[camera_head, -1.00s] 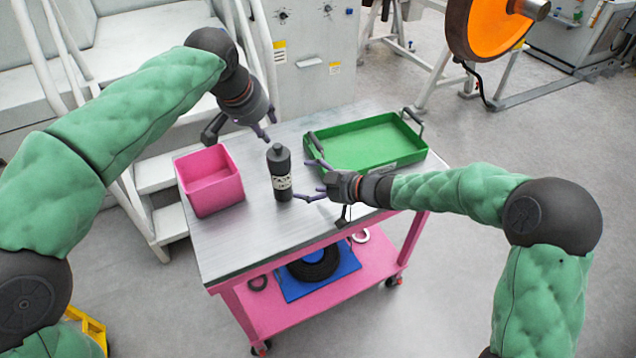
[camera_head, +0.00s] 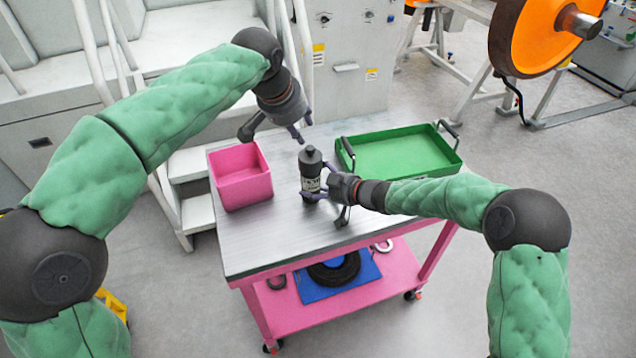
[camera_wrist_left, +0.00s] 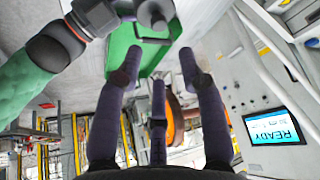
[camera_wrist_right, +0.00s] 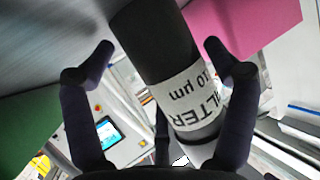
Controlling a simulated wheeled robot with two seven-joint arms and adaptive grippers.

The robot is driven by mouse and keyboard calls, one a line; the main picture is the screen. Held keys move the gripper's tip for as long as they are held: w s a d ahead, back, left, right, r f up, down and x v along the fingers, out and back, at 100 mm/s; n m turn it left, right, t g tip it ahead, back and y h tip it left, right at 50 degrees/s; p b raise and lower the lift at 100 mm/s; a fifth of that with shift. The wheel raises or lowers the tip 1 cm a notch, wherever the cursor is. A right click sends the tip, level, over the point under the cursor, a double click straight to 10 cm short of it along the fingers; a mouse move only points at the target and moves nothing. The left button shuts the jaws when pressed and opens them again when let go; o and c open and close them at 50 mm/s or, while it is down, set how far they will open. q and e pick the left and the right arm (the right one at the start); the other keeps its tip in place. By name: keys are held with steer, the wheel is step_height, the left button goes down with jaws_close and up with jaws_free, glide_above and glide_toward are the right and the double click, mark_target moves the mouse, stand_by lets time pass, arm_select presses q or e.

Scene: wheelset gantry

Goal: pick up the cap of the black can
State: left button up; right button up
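The black can (camera_head: 311,186) stands upright on the cart's metal top, with a white label around it and its black cap (camera_head: 311,155) on top. My left gripper (camera_head: 303,134) is open and empty, above and just behind the cap. The left wrist view shows its spread fingers (camera_wrist_left: 158,68), with a dark round part, perhaps the can's top, at the upper edge. My right gripper (camera_head: 320,181) is at the can's right side. In the right wrist view its fingers (camera_wrist_right: 160,55) are open on either side of the can (camera_wrist_right: 155,45), with a gap at the left finger.
A pink bin (camera_head: 242,190) stands left of the can. A green tray (camera_head: 398,158) with black handles lies behind it to the right. The cart's metal top (camera_head: 270,245) is clear at the front. The lower pink shelf (camera_head: 350,305) holds a blue mat with a black ring.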

steer(key=c, duration=0.8)
arm_select(q)
steer(key=shift+o, duration=0.3)
